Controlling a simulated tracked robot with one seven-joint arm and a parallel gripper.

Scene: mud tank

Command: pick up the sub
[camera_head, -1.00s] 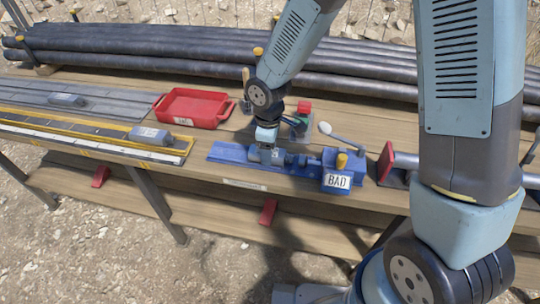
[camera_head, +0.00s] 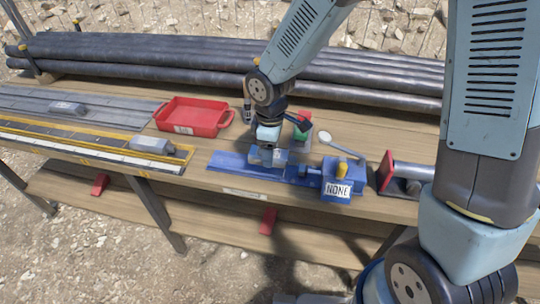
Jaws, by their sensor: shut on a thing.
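My gripper (camera_head: 267,158) is shut over the blue trough of the bench fixture (camera_head: 228,162). The sub between its fingers is almost wholly hidden by them, so its shape and its height above the trough cannot be told. To the right of the gripper stands the blue block of the fixture (camera_head: 346,172), with a yellow knob on top. Its white sign (camera_head: 338,190) reads NONE.
A red tray (camera_head: 205,129) stands left of the gripper. A red-faced clamp (camera_head: 386,172) stands at the right. Long dark pipes (camera_head: 150,60) lie along the back.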

